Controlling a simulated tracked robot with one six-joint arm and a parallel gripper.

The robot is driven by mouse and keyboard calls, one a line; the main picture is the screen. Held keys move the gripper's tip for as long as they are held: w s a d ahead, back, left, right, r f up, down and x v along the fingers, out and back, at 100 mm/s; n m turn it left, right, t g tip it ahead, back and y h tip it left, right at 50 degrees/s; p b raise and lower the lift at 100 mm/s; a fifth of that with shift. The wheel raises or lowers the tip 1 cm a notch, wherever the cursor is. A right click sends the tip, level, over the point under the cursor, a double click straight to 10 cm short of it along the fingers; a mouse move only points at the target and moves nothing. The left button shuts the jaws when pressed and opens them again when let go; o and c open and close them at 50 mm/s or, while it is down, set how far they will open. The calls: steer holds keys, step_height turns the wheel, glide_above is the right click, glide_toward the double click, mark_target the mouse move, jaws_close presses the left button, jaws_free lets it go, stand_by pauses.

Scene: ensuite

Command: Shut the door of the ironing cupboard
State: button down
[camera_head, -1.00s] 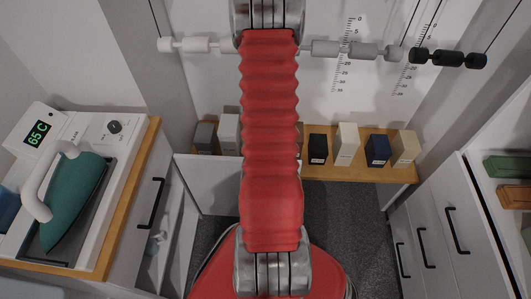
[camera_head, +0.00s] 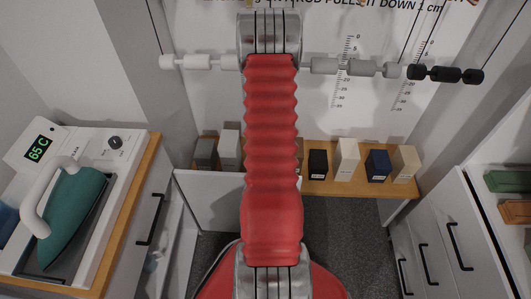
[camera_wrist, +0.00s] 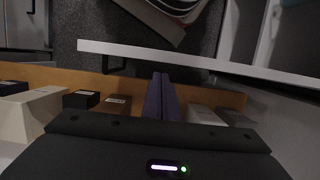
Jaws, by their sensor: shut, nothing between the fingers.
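The ironing cupboard door (camera_head: 208,200) is a white panel at the left of the floor space, standing open from the unit under the iron. In the wrist view the door (camera_wrist: 210,61) shows edge-on from above, with a black handle (camera_wrist: 114,64) near its free end, on the shelf side. My gripper (camera_wrist: 162,78) is shut and empty, its dark fingers just on the shelf side of the door. I cannot tell whether the tips touch it. The gripper is hidden behind my red arm in the head view.
A wooden shelf (camera_head: 335,188) with several small boxes runs along the back, close under my gripper. The iron (camera_head: 75,215) stands on the left counter. White drawers (camera_head: 440,245) stand at the right. Weighted rods (camera_head: 345,67) hang before the back wall.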

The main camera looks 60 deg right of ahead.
steer(key=x, duration=0.4)
steer(key=shift+f, duration=0.25)
steer(key=shift+s+a, duration=0.1)
steer(key=shift+s, duration=0.05)
